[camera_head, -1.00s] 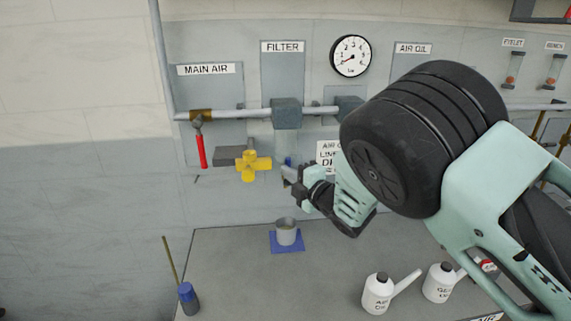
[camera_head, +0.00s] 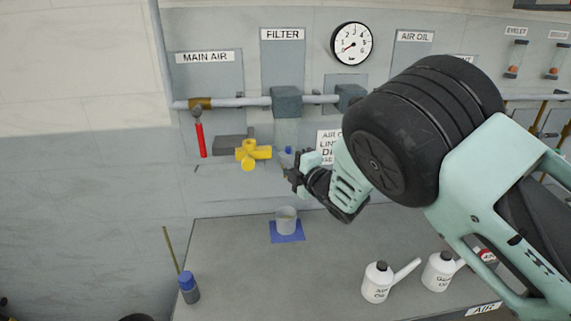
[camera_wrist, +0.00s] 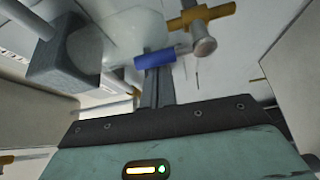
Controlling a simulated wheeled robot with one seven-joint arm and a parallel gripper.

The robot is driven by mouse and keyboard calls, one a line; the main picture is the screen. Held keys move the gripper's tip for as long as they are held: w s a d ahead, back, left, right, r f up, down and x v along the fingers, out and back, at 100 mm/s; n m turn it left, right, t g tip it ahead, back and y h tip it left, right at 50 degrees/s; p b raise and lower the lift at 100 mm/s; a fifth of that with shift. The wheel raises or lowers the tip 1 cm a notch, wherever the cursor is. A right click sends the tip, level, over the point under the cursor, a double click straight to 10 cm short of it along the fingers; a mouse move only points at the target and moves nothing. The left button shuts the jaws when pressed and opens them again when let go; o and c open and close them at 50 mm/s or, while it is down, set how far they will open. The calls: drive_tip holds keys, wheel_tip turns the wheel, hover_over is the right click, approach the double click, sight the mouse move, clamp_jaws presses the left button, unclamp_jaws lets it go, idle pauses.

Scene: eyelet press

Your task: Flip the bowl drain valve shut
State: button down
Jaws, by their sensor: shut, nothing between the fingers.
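The filter (camera_head: 286,100) hangs on the pipe, with a translucent bowl (camera_head: 286,131) below it. The blue drain valve handle (camera_head: 287,151) shows small under the bowl, partly hidden by my gripper. In the wrist view the blue handle (camera_wrist: 155,60) lies crosswise just at the tip of my shut fingers (camera_wrist: 158,84); I cannot tell whether they touch it. In the head view my gripper (camera_head: 291,174) is just below the handle, empty.
A grey cup (camera_head: 286,221) stands on a blue mat (camera_head: 287,238) on the bench below. A yellow valve (camera_head: 250,153) and a red-handled lever (camera_head: 201,140) are to the left. White oil cans (camera_head: 377,283) stand at the front right.

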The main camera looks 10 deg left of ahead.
drive_tip(key=shift+w+d+f+m+t+b, duration=0.1)
drive_tip(key=shift+d+m+t+b, duration=0.3)
drive_tip(key=shift+b, duration=1.05)
drive_tip(key=d+f+m+t+h+b, duration=0.2)
drive_tip(key=m+t+b, duration=0.3)
drive_tip(key=m+b, duration=0.6)
drive_tip(key=w+d+f+m+t+h+b, duration=0.1)
drive_tip(key=d+f+m+t+h+b, duration=0.1)
drive_tip(key=m+b, duration=1)
drive_tip(key=d+t+h+b, duration=0.1)
drive_tip(key=t+h+b, duration=0.1)
drive_tip(key=b, duration=0.9)
drive_tip(key=shift+w+f+t+h+b, duration=0.25)
drive_tip(key=shift+t+h+b, duration=0.15)
drive_tip(key=shift+h, duration=0.2)
drive_tip(key=shift+m, duration=0.3)
